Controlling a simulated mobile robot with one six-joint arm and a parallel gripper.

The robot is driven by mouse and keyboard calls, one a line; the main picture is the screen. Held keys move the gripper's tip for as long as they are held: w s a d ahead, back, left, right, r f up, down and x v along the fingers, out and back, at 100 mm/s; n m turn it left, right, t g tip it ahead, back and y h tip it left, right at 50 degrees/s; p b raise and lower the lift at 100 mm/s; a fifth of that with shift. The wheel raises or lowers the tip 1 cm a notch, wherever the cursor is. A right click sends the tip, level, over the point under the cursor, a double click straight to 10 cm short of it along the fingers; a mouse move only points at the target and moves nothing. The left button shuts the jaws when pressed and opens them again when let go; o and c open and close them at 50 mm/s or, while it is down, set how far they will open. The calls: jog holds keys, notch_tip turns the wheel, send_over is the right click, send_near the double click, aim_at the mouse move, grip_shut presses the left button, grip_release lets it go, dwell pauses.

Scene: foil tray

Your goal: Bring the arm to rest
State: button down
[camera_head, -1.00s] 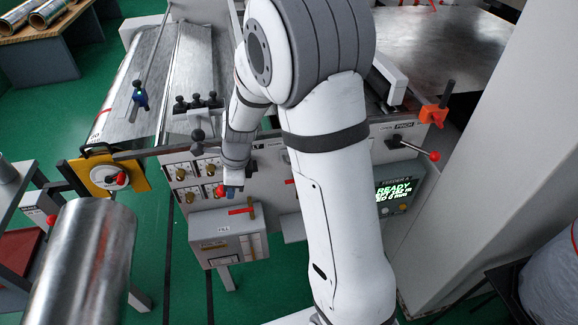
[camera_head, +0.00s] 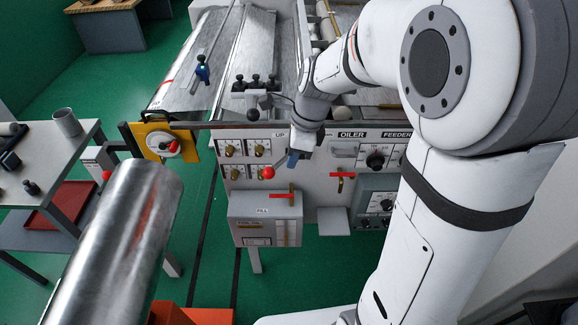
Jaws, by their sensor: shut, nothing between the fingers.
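My white arm (camera_head: 410,245) rises at the right of the view and bends over toward the machine. Its wrist hangs down in front of the machine's front panel (camera_head: 345,205). My gripper (camera_head: 292,160) is small in the view, with bluish fingertips pointing down. It is shut with nothing in it. It is just right of the red-knobbed lever (camera_head: 268,172); I cannot tell whether they touch.
A large metal roll (camera_head: 115,250) stands at the lower left. A grey table (camera_head: 50,160) with a mug (camera_head: 67,122) is at the left.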

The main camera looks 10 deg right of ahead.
jog(key=s+d+r+n+t+h+b, duration=0.1)
jog(key=s+d+n, duration=0.2)
jog(key=s+n, duration=0.4)
jog(key=s+d+r+n+t+h+b, duration=0.1)
jog(key=s+d+n, duration=0.3)
jog(key=s+n, duration=0.4)
jog(key=r+n+t, duration=0.1)
jog(key=n, duration=0.4)
jog(key=shift+s+d+r+h+b, duration=0.2)
jog(key=shift+s+h+b, duration=0.1)
jog(key=shift+b, duration=0.05)
